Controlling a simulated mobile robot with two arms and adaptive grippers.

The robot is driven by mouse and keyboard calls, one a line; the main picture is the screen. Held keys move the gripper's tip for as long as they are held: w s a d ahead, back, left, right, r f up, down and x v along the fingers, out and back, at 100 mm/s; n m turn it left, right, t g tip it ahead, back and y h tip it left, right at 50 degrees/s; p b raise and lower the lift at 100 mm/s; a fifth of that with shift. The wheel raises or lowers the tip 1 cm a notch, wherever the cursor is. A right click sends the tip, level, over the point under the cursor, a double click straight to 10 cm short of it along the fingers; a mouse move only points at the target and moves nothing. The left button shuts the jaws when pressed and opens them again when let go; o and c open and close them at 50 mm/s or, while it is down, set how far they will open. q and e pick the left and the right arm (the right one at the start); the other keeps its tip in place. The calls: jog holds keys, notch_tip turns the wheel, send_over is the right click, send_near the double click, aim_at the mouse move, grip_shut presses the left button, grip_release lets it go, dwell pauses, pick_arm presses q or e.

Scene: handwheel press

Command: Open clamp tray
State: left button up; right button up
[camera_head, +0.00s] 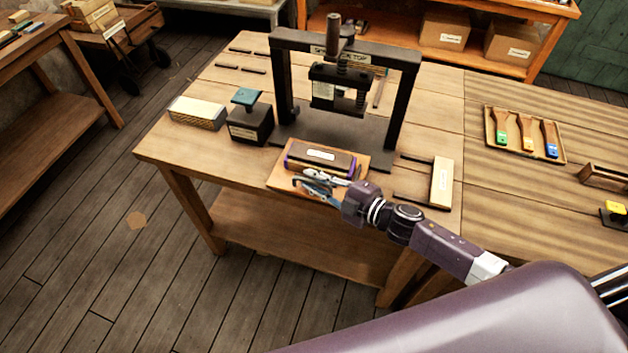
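A dark wooden block or case with a pale label and purple ends (319,157) sits on a light wooden tray or board (276,184) at the front of the bench, before the press. I cannot tell which of these is the clamp tray. My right gripper (308,184) is over the front edge of that board, close in front of the labelled block. Its fingers hide part of the board. Whether they touch anything, or how far apart they are, is not clear. My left gripper is not in view.
The black screw press (404,100) stands behind the block. A dark box with a green-topped stamp (249,120) and a pale-topped block (198,111) are to the left. A pale block (441,183) lies right. A tray (489,142) of coloured-handled tools is further right.

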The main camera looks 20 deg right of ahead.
jog(key=shift+s, duration=0.1)
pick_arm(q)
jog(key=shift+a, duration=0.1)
pick_arm(e)
jog(key=v, duration=1.2)
